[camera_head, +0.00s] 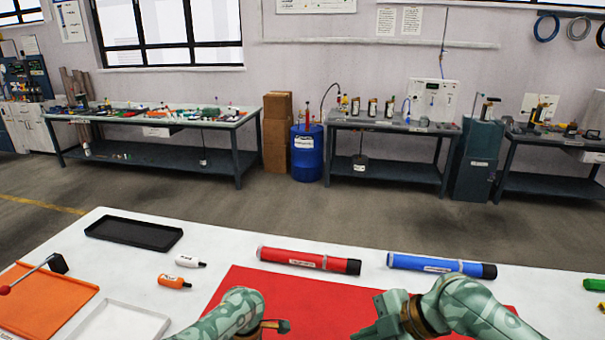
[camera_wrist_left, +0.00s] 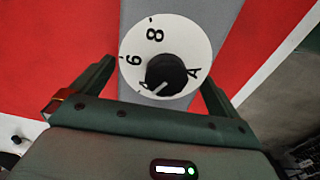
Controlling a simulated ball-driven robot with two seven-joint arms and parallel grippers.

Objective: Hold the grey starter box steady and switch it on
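The grey starter box (camera_wrist_left: 185,15) shows in the left wrist view as a grey strip over red. On it is a white dial (camera_wrist_left: 132,45) marked 8, 6, 4 and A, with a black knob (camera_wrist_left: 166,76). My left gripper (camera_wrist_left: 157,74) is open, its two fingers apart on either side of the dial; contact cannot be told. In the head view, part of the left gripper (camera_head: 275,325) shows at the bottom edge. My right gripper (camera_head: 383,312) is at the lower right, its fingertips not clear. The box is not visible in the head view.
A red mat (camera_head: 235,285) covers the white table's middle. Behind it lie a red tube (camera_head: 305,260) and a blue tube (camera_head: 440,265). At left are a black tray (camera_head: 135,232), an orange tray (camera_head: 45,300), a white tray (camera_head: 120,320) and two small bottles (camera_head: 188,261).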

